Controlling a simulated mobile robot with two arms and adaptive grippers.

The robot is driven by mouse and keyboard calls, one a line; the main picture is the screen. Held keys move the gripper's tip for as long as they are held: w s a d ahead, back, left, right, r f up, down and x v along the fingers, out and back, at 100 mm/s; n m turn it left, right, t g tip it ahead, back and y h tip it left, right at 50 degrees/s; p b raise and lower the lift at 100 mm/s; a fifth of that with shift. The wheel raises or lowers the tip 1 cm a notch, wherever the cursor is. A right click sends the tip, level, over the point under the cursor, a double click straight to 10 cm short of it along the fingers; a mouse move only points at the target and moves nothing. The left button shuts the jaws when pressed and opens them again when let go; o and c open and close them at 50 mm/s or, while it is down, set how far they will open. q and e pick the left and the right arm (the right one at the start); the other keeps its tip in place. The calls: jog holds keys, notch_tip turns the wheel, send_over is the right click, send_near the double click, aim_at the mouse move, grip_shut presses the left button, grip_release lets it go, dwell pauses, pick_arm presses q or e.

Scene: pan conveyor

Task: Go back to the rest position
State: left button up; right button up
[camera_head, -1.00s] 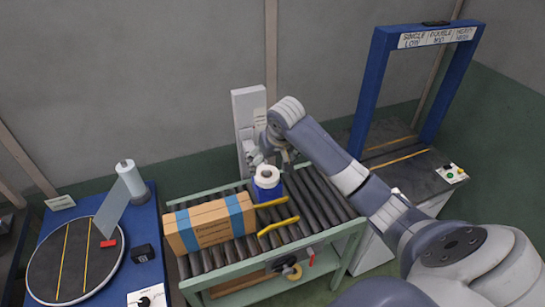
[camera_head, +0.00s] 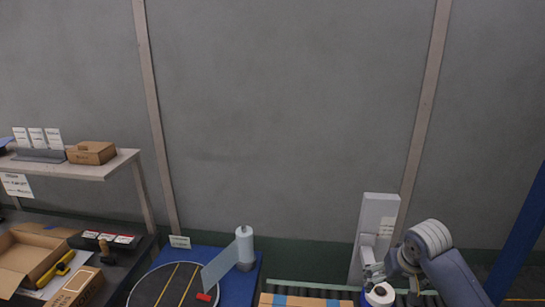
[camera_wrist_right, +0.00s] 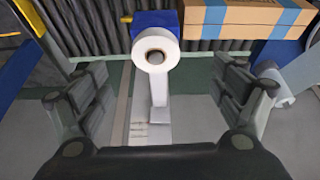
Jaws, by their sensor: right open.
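My right gripper (camera_wrist_right: 155,110) is open and empty in the right wrist view, its two fingers wide apart. A white roll (camera_wrist_right: 156,48) on a blue base shows between and beyond the fingers, apart from them. In the head view my right arm comes in at the lower right, and the right gripper (camera_head: 372,272) is small and partly hidden near the white roll (camera_head: 379,294) at the bottom edge. A cardboard box with blue bands (camera_wrist_right: 247,14) lies on the roller conveyor (camera_wrist_right: 205,46). The box also shows at the bottom edge of the head view (camera_head: 305,302). My left gripper is not seen.
A grey-white post (camera_head: 376,225) stands behind the conveyor, close to my right arm. A blue table (camera_head: 248,285) with a round turntable (camera_head: 150,290) and a film roll (camera_head: 244,245) is to the left. A shelf (camera_head: 95,170) and an open carton (camera_head: 25,262) are farther left.

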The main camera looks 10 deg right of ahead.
jog(key=s+a+f+n+y, duration=0.1)
jog(key=s+a+f+n, duration=0.2)
jog(key=s+a+f, duration=0.75)
jog(key=s+a+f+n, duration=0.1)
jog(key=s+a, duration=0.1)
jog(key=s, duration=0.7)
jog(key=s+a, duration=0.3)
jog(key=s, duration=0.6)
notch_tip(320, 180, down, 34)
jog(key=s+g+b, duration=0.2)
jog(key=b, duration=0.5)
jog(key=s+d+f+b, duration=0.1)
jog(key=s+f+b, duration=0.2)
jog(key=s+f, duration=0.5)
jog(key=s+d+f+g+b, duration=0.1)
jog(key=s+d+f+b, duration=0.1)
jog(key=s+f, duration=0.6)
notch_tip(320, 180, down, 6)
jog(key=shift+s+d+f+n+b, duration=0.1)
jog(key=shift+s+d+n+b, duration=0.1)
jog(key=shift+s+n+b, duration=0.35)
